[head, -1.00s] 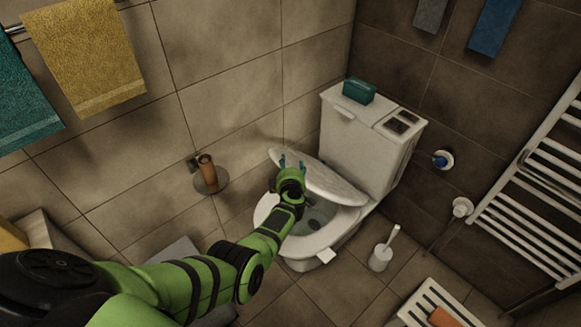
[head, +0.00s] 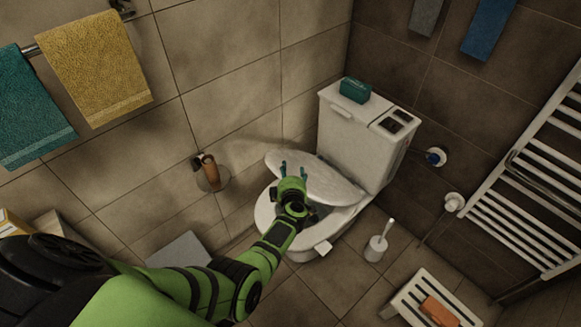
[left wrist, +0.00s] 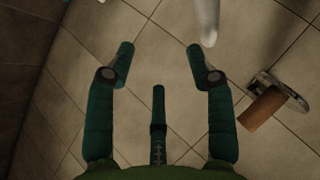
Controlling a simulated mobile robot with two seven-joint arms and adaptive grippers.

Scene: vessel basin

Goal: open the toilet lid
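The white toilet lid (head: 335,187) is partly raised, tilted above the bowl. The bowl's rim (head: 264,212) and part of its inside show below it. My left gripper (head: 293,168) is at the lid's left part in the head view, its fingers pointing up. Its fingertips are apart with nothing between them in the left wrist view (left wrist: 159,50). A white edge (left wrist: 207,20), perhaps the lid, shows beyond the right finger there. Whether the gripper touches the lid cannot be told. My right gripper is not in view.
The cistern (head: 350,140) carries a green box (head: 355,90). A brown roll (head: 209,168) on a wall holder is left of the toilet; it also shows in the left wrist view (left wrist: 262,108). A toilet brush (head: 377,247), a slatted stool (head: 405,300) and a towel radiator (head: 520,215) stand right.

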